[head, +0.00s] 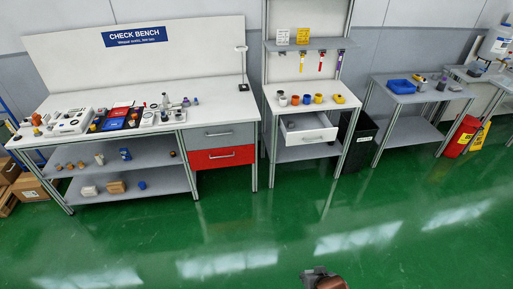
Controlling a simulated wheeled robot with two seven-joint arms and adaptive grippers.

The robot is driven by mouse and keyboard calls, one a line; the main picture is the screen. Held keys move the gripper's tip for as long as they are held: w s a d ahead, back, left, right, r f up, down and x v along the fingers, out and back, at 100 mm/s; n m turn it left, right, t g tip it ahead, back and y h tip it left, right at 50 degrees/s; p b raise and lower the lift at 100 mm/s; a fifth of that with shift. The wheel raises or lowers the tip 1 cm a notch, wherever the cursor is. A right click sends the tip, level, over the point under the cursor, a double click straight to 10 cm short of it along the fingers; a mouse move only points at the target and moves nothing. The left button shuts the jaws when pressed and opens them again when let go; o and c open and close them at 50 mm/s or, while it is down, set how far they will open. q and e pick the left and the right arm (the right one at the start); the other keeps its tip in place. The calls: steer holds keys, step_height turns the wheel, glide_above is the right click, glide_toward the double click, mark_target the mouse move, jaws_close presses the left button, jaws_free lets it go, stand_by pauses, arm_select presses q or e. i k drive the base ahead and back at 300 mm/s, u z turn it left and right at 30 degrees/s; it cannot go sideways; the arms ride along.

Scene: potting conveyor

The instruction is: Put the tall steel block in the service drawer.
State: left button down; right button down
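Small grey upright pieces (165,99) stand among other parts on the check bench (222,97). They are too small for me to tell which, if any, is the tall steel block. A white drawer (313,137) under the middle stand is pulled open, with a small grey item inside. The check bench also has a grey drawer (220,134) and a red drawer (221,158), both shut. I cannot read which one is the service drawer. A dark part of my own arm shows at the bottom edge. Neither gripper can be made out.
Several small pots (295,100) stand on the middle stand. A black bin (357,142) is beside it. A grey table with a blue tray (401,86) stands to the right, then a red container (462,136) and a yellow floor sign (481,136). The green floor (250,225) in front is clear.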

mark_target(306, 126)
steer(key=z, duration=0.05)
steer(key=i, duration=1.65)
steer(key=z, duration=0.3)
steer(key=i, duration=1.3)
steer(key=z, duration=0.1)
